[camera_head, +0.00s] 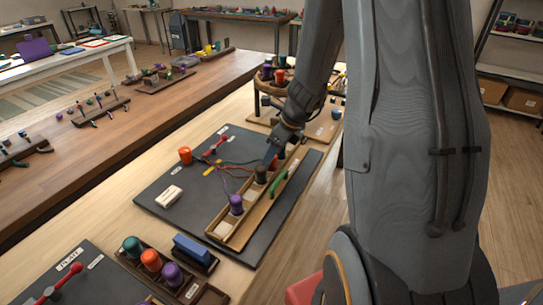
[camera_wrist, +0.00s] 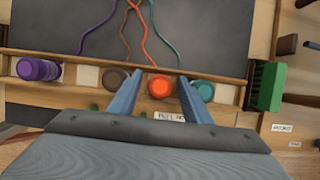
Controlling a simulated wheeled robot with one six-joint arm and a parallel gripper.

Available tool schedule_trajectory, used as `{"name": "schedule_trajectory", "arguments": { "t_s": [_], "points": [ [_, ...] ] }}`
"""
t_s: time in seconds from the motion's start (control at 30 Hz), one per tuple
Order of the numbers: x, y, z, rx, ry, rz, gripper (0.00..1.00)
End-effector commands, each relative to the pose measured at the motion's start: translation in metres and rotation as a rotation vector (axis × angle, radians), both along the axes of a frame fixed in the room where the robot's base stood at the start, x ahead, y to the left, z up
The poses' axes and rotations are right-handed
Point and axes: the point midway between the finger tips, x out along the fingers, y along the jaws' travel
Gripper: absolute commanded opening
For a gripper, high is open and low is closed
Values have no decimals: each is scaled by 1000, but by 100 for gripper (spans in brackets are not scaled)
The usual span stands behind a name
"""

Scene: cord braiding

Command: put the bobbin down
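My gripper (camera_wrist: 158,82) is open in the wrist view, with one finger on either side of an orange bobbin (camera_wrist: 160,86). Gaps show between the bobbin and both fingers. The orange bobbin is in the wooden rack (camera_wrist: 75,97), in line with a purple bobbin (camera_wrist: 38,70), a brown bobbin (camera_wrist: 114,78) and a teal bobbin (camera_wrist: 205,91). In the head view my gripper (camera_head: 271,160) is low over the rack (camera_head: 221,230). There, the purple bobbin (camera_head: 236,205) and a dark bobbin (camera_head: 261,175) stand in it; the gripper partly hides the others.
Coloured cords (camera_wrist: 132,30) run over the dark mat (camera_head: 160,178) to the rack. A green piece (camera_wrist: 267,88) is at the rack's right in the wrist view. A loose orange bobbin (camera_head: 185,155) and a white block (camera_head: 168,196) are on the mat. A bobbin holder (camera_head: 172,280) stands in front.

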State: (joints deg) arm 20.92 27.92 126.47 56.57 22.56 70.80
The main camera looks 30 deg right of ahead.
Motion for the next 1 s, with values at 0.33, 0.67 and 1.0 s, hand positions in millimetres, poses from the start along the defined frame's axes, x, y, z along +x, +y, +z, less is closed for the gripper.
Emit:
{"name": "schedule_trajectory", "arguments": {
  "t_s": [0.33, 0.67, 1.0],
  "points": [
    [0, 0, 2, 0, 0, 1, 45],
    [-13, -11, 49, -2, -5, -1, 45],
    [-32, -24, 105, -1, -3, 0, 45]
  ]
}}
